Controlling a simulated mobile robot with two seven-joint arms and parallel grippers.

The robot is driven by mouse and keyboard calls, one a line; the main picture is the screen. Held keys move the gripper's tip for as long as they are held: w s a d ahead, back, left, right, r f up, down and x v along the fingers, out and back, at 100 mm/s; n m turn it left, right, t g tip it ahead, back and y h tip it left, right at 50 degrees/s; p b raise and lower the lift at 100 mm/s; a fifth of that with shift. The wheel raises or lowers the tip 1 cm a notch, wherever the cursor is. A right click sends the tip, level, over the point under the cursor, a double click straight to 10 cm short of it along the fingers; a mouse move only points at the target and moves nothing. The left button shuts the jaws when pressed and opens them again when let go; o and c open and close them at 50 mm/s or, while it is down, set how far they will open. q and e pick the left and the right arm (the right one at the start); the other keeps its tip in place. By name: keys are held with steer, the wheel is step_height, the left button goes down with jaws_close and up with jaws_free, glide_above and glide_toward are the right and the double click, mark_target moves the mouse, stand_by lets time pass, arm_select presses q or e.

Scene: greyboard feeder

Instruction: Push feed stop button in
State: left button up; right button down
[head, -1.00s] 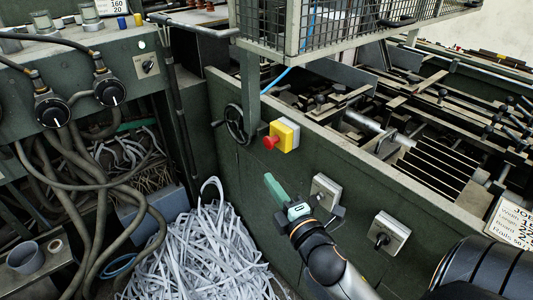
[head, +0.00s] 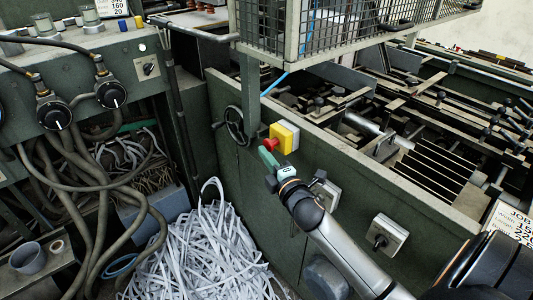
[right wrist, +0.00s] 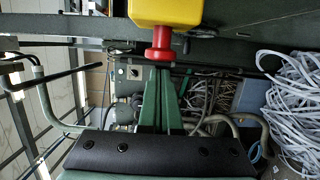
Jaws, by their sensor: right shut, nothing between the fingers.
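The feed stop button is a red mushroom button (head: 271,147) on a yellow box (head: 286,136), fixed to the green machine panel. In the right wrist view the red button (right wrist: 160,45) sticks out from the yellow box (right wrist: 165,10). My right gripper (head: 265,153) has green fingers and is shut and empty. Its fingertips (right wrist: 160,72) are right at the red button, overlapping it in the head view; I cannot tell whether they touch. My left gripper is not in view.
A handwheel (head: 235,124) sits left of the yellow box. Two grey switch boxes, one partly behind my arm and one (head: 386,234) further right, are on the panel. A pile of paper strips (head: 205,250) lies below. A wire cage (head: 300,28) hangs above.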

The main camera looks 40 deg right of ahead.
steer(key=shift+d, duration=0.25)
steer(key=shift+w+d+r+p, duration=0.1)
steer(key=shift+d+p, duration=0.3)
steer(key=shift+d, duration=0.5)
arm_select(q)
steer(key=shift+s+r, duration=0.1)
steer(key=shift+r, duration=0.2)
arm_select(e)
steer(key=shift+d, duration=0.2)
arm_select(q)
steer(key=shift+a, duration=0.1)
